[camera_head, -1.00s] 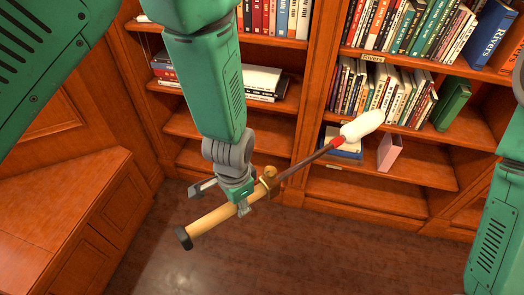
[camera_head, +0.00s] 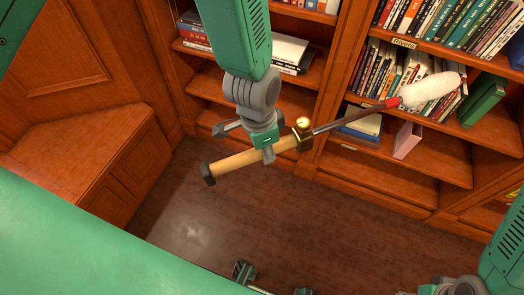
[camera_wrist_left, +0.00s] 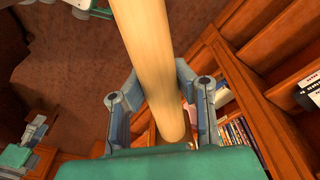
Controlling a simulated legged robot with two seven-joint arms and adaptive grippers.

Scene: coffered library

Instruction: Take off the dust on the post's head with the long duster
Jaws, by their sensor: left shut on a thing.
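The long duster has a tan handle (camera_head: 235,162) with a dark end cap, a brass collar, a thin dark shaft, a red ferrule and a fluffy white head (camera_head: 430,90). My left gripper (camera_head: 249,142) is shut on the handle, just behind the collar. The duster points up and right in the head view, its white head in front of the bookshelf. In the left wrist view the handle (camera_wrist_left: 148,50) passes between the fingers (camera_wrist_left: 160,100). No post shows in either view.
A wooden bookcase (camera_head: 325,85) with several books spans the back. A green book (camera_head: 483,100) and a pink box-like item (camera_head: 407,140) stand on its shelves. A wooden cabinet (camera_head: 85,150) is at the left. The dark wood floor (camera_head: 200,225) in the middle is open.

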